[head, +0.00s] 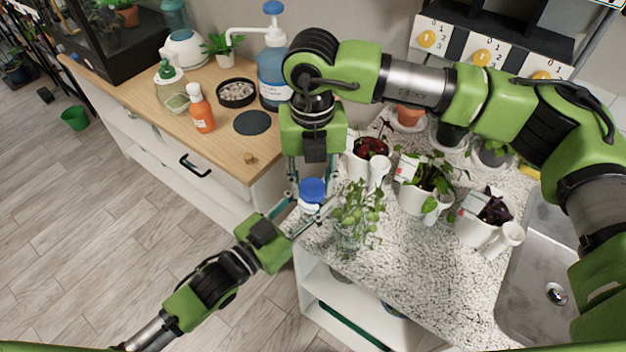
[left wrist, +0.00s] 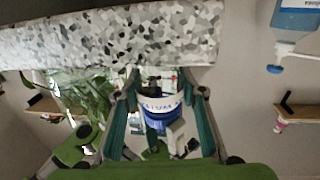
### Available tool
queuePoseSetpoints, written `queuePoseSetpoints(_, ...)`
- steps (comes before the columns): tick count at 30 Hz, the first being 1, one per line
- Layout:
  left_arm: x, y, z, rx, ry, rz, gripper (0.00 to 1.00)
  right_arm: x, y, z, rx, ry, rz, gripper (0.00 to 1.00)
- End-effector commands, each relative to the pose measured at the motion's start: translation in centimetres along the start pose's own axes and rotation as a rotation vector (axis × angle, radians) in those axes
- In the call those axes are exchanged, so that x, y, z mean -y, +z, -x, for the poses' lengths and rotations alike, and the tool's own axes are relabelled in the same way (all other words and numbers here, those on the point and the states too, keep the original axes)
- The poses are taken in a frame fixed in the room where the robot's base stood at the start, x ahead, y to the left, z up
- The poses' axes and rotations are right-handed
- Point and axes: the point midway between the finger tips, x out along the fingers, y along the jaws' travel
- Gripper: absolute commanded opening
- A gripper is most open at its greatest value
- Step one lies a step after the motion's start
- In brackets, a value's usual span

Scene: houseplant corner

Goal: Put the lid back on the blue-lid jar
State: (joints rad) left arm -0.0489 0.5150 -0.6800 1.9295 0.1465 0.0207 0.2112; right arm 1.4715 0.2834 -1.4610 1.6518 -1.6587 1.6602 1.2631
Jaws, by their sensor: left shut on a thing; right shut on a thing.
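The jar has a white body (head: 307,207) with a blue lid (head: 312,188) at its top, by the left edge of the speckled counter. My left gripper (head: 314,212) reaches in from the lower left and is shut around the jar body. My right gripper (head: 313,193) points down from above, with its fingers shut on either side of the lid. In the left wrist view, the labelled white body (left wrist: 160,102) is between my left fingers, and the blue lid (left wrist: 157,123) lines up against it. I cannot tell whether the lid is fully seated.
A leafy plant in a glass (head: 352,237) stands close right of the jar. Several potted plants stand on the counter (head: 400,265), with a sink (head: 545,275) at right. The wooden cabinet top (head: 170,118) holds an orange bottle (head: 201,112) and a blue pump bottle (head: 273,75).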

Motion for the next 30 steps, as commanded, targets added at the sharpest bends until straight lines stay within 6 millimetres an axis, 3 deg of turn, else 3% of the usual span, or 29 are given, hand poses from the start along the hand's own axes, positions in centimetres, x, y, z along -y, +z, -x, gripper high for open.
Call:
queuePoseSetpoints(21,-0.02,0.02,0.01,0.000,0.000,0.000,0.00,-0.50,0.48,-0.05,0.000,0.002,-1.504,0.27)
queuePoseSetpoints(25,-0.03,0.02,0.01,0.001,0.000,0.000,0.00,-0.50,0.58,-0.03,-0.001,0.003,-1.677,0.27)
queuePoseSetpoints(30,-0.03,0.03,0.01,0.001,0.000,0.000,0.00,-0.50,0.64,-0.02,0.000,0.004,-1.756,0.27)
